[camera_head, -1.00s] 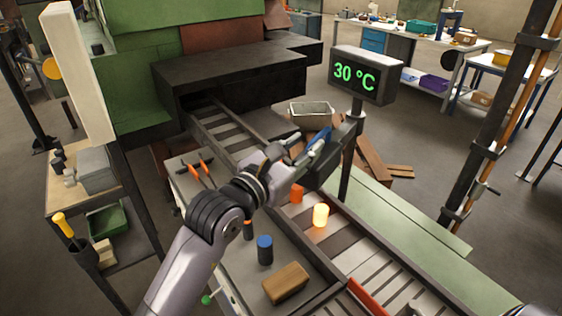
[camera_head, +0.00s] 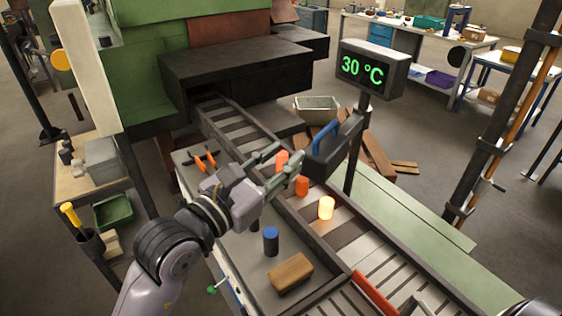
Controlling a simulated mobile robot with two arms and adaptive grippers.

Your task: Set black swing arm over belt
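The black swing arm (camera_head: 333,156) has a blue handle (camera_head: 326,135) and hangs beside the display post. Its lower end overlaps the far edge of the belt (camera_head: 232,125) in this view; I cannot tell how far it reaches across. My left gripper (camera_head: 293,152) is open and empty, to the left of the swing arm and above the belt, apart from the blue handle. Two orange billets (camera_head: 302,187) and a glowing yellow one (camera_head: 326,208) are on the belt. The farther orange billet (camera_head: 282,159) shows between my fingers. My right gripper is not in view.
A display (camera_head: 371,70) reading 30 °C stands on a post behind the belt. The near side table holds a blue-topped cylinder (camera_head: 270,240), a wooden block (camera_head: 290,273) and orange-handled tongs (camera_head: 206,160). A dark furnace mouth (camera_head: 230,75) stands at the belt's far end.

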